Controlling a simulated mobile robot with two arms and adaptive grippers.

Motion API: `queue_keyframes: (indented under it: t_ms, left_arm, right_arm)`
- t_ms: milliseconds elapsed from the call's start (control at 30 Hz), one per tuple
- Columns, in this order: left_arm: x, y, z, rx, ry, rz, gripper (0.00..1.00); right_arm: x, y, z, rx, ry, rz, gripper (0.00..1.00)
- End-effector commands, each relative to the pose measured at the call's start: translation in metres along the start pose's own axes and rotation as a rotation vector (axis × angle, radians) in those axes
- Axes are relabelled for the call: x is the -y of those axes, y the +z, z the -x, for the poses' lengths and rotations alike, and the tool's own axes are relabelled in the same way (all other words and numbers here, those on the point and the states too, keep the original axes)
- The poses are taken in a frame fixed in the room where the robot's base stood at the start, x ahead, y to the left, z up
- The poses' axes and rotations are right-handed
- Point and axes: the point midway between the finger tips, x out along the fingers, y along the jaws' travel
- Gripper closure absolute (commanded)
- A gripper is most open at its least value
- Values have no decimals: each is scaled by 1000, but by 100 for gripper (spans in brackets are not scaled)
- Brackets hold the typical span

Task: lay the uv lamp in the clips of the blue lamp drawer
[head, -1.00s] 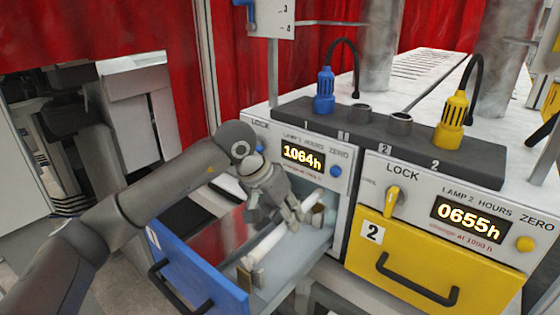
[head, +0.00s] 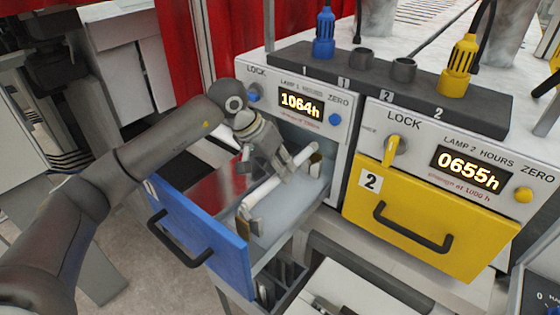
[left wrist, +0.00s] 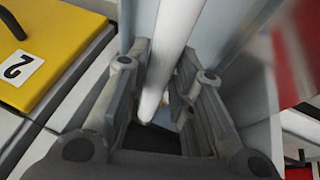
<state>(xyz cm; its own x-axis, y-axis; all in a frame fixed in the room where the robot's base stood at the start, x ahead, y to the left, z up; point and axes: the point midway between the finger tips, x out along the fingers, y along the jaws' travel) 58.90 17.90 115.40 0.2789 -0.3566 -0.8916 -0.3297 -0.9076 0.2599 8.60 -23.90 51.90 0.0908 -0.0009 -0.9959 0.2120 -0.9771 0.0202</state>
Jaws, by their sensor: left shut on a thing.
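The uv lamp, a white tube (head: 264,190), is over the inside of the open blue lamp drawer (head: 205,238), running along its length. It also shows in the left wrist view (left wrist: 172,45), between the two fingers. My left gripper (head: 279,172) is shut on the tube near its middle. A far clip (head: 316,165) stands by the tube's far end and a near clip (head: 250,222) by its near end. I cannot tell whether the ends sit in the clips or just above them. My right gripper is not in view.
The yellow drawer (head: 430,215) marked 2 is closed, right of the blue one. A panel with a blue lock knob (head: 254,93) and a 1064h display (head: 300,103) stands above the blue drawer. A grey box with a pale lid (head: 350,290) is in front.

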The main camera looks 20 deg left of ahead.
Motion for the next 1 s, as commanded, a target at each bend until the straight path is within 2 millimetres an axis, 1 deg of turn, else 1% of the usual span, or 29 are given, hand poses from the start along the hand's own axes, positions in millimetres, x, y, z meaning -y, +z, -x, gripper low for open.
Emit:
queue_keyframes:
  t_ms: [33, 133, 200, 400, 600, 900, 933, 1000]
  left_arm:
    - [1, 2, -5, 0, 1, 0, 96]
    - [4, 6, -14, 1, 2, 0, 96]
    - [6, 9, -21, 0, 1, 0, 96]
    - [9, 12, -30, -1, 0, 0, 96]
    - [10, 14, -34, -1, 0, 0, 96]
    - [10, 14, -34, -1, 0, 0, 96]
    - [10, 14, -34, -1, 0, 0, 73]
    - [10, 14, -34, -1, 0, 0, 64]
  right_arm:
    - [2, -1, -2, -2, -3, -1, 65]
    - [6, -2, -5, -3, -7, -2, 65]
    - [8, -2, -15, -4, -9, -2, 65]
    - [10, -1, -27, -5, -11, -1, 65]
    - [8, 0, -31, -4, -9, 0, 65]
    - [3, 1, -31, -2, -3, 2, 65]
    - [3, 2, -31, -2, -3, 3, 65]
    - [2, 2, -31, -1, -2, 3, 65]
